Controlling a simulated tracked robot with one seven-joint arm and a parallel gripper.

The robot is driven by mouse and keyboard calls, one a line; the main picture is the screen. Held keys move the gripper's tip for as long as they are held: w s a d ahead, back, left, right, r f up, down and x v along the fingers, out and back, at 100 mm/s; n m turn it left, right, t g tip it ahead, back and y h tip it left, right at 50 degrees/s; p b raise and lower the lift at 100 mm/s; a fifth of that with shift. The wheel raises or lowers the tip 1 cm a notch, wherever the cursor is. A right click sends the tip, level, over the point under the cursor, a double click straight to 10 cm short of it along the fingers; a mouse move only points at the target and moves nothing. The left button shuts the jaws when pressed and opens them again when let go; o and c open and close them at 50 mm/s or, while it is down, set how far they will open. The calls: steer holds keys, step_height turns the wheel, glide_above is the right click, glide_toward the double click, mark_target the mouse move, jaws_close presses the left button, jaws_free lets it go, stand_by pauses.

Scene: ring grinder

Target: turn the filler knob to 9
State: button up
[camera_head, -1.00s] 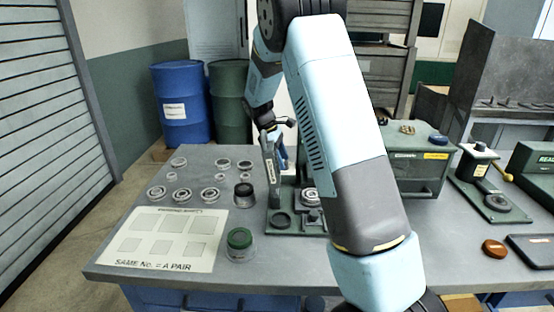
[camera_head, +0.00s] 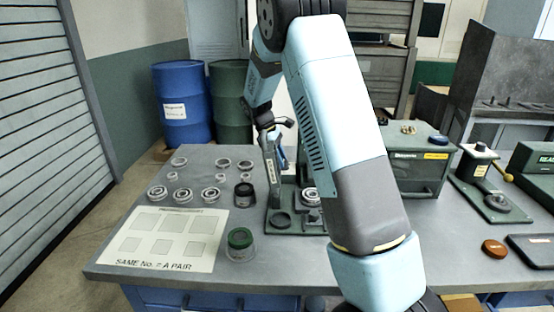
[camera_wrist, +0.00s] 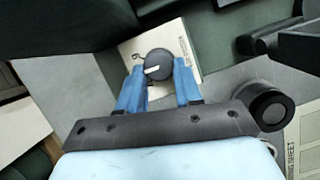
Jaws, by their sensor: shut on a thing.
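The knob (camera_wrist: 158,65) is dark and round with a white pointer line, seen in the wrist view between my blue fingertips. The pointer lies nearly level in that picture. My gripper (camera_wrist: 160,80) is shut on the knob from both sides. In the head view my gripper (camera_head: 282,157) is at a grey upright post (camera_head: 271,175) on a green base. The knob is hidden in that view.
Several bearing rings (camera_head: 210,194) lie on the grey table at the left. A black-topped jar (camera_head: 244,194), a green-lidded jar (camera_head: 240,243) and a pairing sheet (camera_head: 165,240) are close by. A green box (camera_head: 420,170) and a lever press (camera_head: 484,180) stand at the right.

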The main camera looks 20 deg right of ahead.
steer(key=shift+w+d+r+m+g, duration=0.1)
steer(key=shift+d+m+g, duration=0.15)
steer(key=shift+m, duration=0.4)
steer(key=shift+w+d+r+m+g, duration=0.15)
steer(key=shift+d+m, duration=0.2)
steer(key=shift+m, duration=0.3)
steer(key=shift+f, duration=0.1)
steer(key=shift+o, duration=0.3)
steer(key=o, duration=0.7)
steer(key=shift+o, duration=1.4)
steer(key=shift+a+f+y, duration=0.1)
steer(key=shift+y, duration=0.2)
steer(key=shift+a, duration=0.1)
steer(key=v, duration=1.3)
steer(key=shift+r, duration=0.3)
